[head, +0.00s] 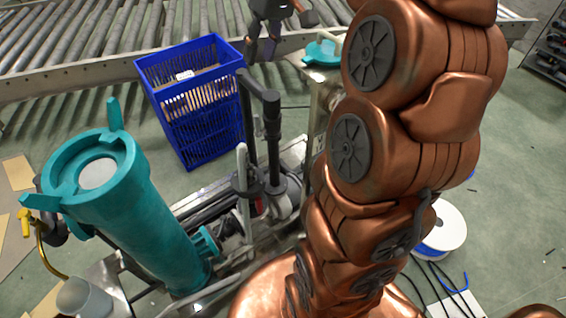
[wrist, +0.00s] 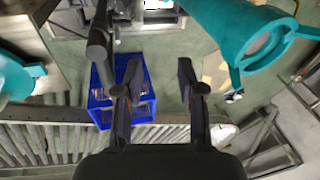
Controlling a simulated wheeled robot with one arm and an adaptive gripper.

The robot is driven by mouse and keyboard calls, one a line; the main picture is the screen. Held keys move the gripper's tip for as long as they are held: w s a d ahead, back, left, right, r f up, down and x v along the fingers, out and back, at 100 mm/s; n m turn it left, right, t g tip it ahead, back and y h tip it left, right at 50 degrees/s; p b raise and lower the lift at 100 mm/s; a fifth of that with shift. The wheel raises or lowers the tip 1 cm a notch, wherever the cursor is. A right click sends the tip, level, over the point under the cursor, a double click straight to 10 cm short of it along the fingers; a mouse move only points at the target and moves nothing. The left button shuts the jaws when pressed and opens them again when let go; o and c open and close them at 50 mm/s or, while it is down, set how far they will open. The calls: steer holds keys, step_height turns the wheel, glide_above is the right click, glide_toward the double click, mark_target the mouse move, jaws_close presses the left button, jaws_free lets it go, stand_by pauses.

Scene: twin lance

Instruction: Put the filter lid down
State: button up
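The teal filter lid (head: 322,53) rests on a metal stand at the top middle of the head view, partly behind my arm. In the wrist view a teal piece that looks like the lid (wrist: 16,76) is cut off at the left edge. My gripper (head: 261,48) is to the left of the lid and apart from it. In the wrist view my gripper (wrist: 158,78) has its fingers wide apart with nothing between them. The teal filter housing (head: 150,215) stands at the left, with a pale round surface inside its top ring.
A blue crate (head: 205,135) stands on the floor beyond the housing. Dark upright pipes (head: 271,140) rise between crate and stand. A roller conveyor (head: 70,40) runs along the back. A white cable spool (head: 443,225) lies right of my arm.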

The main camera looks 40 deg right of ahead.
steer(key=s+a+f+g+h, duration=0.1)
steer(key=s+a+f+g, duration=0.1)
steer(key=s+a+f, duration=0.7)
steer(key=s+a+f+h, duration=0.1)
steer(key=s+a+f, duration=0.1)
steer(key=s, duration=0.6)
steer(key=s+a+f+g, duration=0.1)
steer(key=s+a+f, duration=0.1)
steer(key=s+f, duration=0.3)
steer(key=s, duration=0.3)
steer(key=shift+a+f+m+h, duration=0.15)
steer(key=shift+m+h, duration=0.25)
